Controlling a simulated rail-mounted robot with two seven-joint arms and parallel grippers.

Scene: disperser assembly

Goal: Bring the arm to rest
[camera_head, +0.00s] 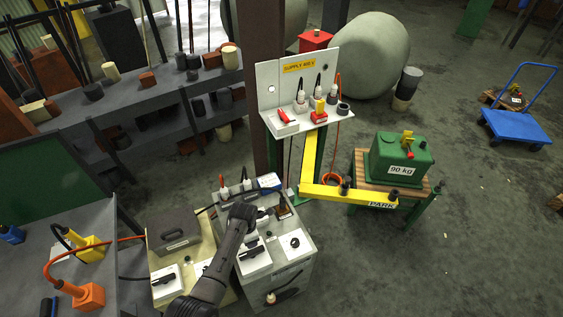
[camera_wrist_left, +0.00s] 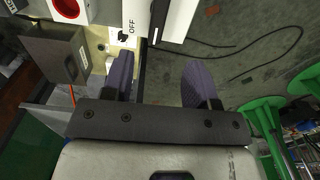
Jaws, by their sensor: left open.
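My left arm comes in from the bottom in the head view, over the grey and cream control boxes. My left gripper (camera_head: 264,214) is small and dark there, above the light grey cabinet (camera_head: 294,268). In the left wrist view the gripper (camera_wrist_left: 160,78) is open, with its two purple-grey finger pads apart and nothing between them. I cannot tell the exact gap to the panel. My right gripper is not in view.
A yellow beam marked PARK (camera_head: 345,194) extends right of the cabinet. A green 90 kg block (camera_head: 401,158) stands on a pallet-topped stand. The white supply shelf (camera_head: 300,124) stands behind. An orange plug (camera_head: 89,297) and cable lie left.

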